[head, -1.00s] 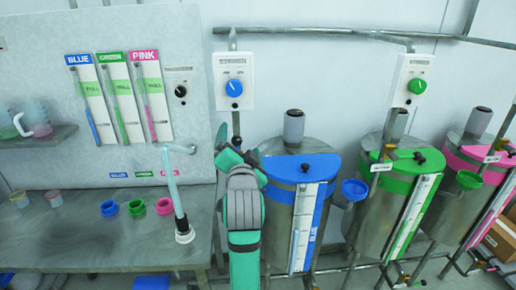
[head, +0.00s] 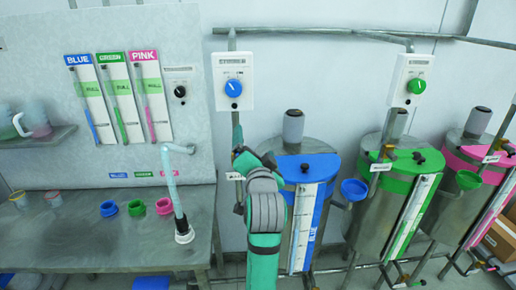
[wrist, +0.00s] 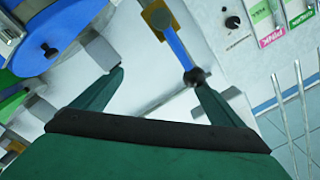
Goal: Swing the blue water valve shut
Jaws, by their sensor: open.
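A blue lever (wrist: 174,47) with a dark round knob at its end shows in the wrist view. It runs from a yellow-brown mount (wrist: 165,18) down and right to my gripper (wrist: 160,82). The gripper is open, its two dark green fingers apart. The knob overlaps the tip of the right finger; I cannot tell whether they touch. In the head view my gripper is left of the blue-lidded drum (head: 285,166), below the blue dial (head: 233,88) on its white panel. There my arm hides most of the lever area.
The blue drum's lid (wrist: 65,30) is at the upper left of the wrist view. A green drum (head: 385,190) and a pink drum (head: 458,180) stand to the right. A bench (head: 90,240) with coloured cups and a tap (head: 175,195) is left of my arm.

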